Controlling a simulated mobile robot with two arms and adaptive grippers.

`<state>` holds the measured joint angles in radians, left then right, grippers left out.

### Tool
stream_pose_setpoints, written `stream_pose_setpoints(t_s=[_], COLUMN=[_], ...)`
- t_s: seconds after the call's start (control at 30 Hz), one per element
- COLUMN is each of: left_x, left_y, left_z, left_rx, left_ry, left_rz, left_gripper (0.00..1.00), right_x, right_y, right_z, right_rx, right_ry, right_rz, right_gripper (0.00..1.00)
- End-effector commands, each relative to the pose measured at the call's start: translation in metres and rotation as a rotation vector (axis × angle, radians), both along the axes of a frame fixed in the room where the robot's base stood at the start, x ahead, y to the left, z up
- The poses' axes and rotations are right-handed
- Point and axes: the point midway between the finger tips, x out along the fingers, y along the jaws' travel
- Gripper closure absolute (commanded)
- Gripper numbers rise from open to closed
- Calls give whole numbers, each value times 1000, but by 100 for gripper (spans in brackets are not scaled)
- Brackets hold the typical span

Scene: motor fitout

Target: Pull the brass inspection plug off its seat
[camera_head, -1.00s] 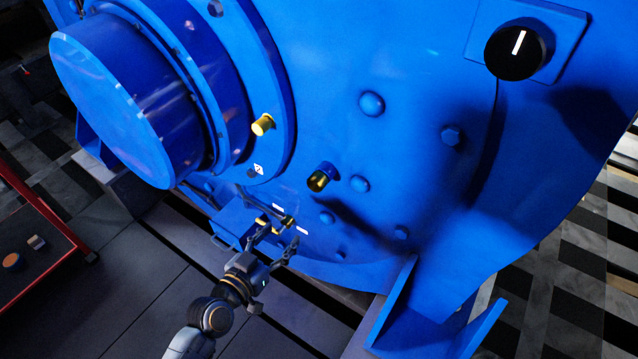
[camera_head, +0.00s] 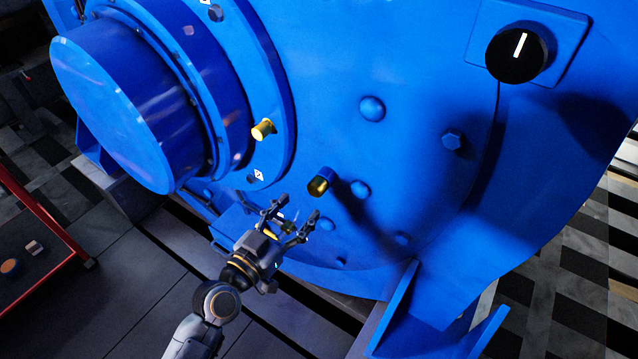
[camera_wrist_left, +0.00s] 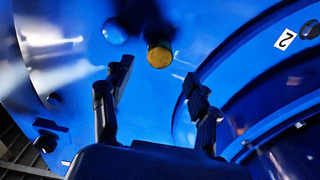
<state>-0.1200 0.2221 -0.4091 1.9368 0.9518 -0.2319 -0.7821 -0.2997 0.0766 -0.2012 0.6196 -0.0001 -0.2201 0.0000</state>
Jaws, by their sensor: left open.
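Two brass plugs stand out from the blue motor housing (camera_head: 420,190) in the head view. One brass plug (camera_head: 321,181) sits on the housing's face, just beyond my left fingertips. The other brass plug (camera_head: 263,129) is on the round flange, higher and further left. My left gripper (camera_head: 298,208) is open and empty, below the nearer plug and apart from it. In the left wrist view a round brass end (camera_wrist_left: 160,56) lies ahead of and roughly between the open fingers (camera_wrist_left: 158,73). My right gripper does not show.
A black knob (camera_head: 516,54) is at the upper right. Blue bolt heads (camera_head: 372,108) dot the housing. A blue support foot (camera_head: 400,310) stands at lower right. A red-edged cart (camera_head: 40,240) with small items is at the left. A little yellow shows behind the gripper.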

Motion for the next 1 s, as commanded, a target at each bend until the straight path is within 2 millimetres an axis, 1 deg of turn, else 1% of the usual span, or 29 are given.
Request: stream_pose_setpoints(t_s=[0.03,0.2,0.4,0.6,1.0], left_x=[7,27,44,52,52], left_y=[-5,-19,-32,-37,-38], left_z=[1,1,0,0,0], left_rx=[-3,0,-1,0,-1], left_ry=[-1,-2,-1,-1,-1], left_rz=[2,0,0,0,0], left_gripper=[40,40,40,40,40], right_x=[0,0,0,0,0], right_y=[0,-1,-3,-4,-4], right_z=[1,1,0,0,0], right_rx=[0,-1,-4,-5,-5], right_ry=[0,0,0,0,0], right_rz=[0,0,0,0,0], right_gripper=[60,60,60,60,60])
